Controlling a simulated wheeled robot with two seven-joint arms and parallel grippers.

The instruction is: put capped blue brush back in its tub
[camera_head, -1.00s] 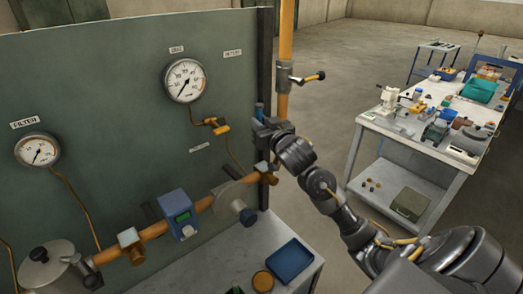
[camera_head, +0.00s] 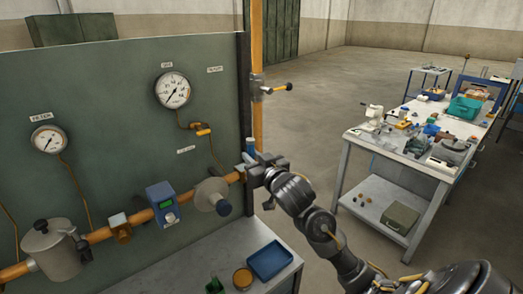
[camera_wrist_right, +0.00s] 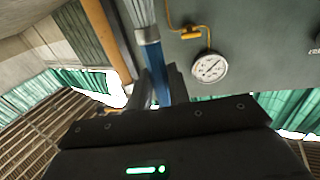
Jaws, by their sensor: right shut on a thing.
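My right gripper (camera_head: 260,165) is shut on the blue brush, whose blue part (camera_head: 249,146) shows just above the jaws, by the right edge of the green panel. In the right wrist view the brush's blue shaft (camera_wrist_right: 160,84) stands between the fingers, with a grey collar and a paler blue-grey length above it. Its far end is cut off by the frame. A blue open tray (camera_head: 270,261) lies on the bench below the panel; I cannot tell whether it is the tub. My left gripper is not in view.
Close to the gripper are a copper pipe (camera_head: 138,217), a round grey valve (camera_head: 211,195) and a vertical orange pipe (camera_head: 257,125). An amber dish (camera_head: 243,279) sits beside the tray. A cluttered white table (camera_head: 400,160) stands right, with open floor around it.

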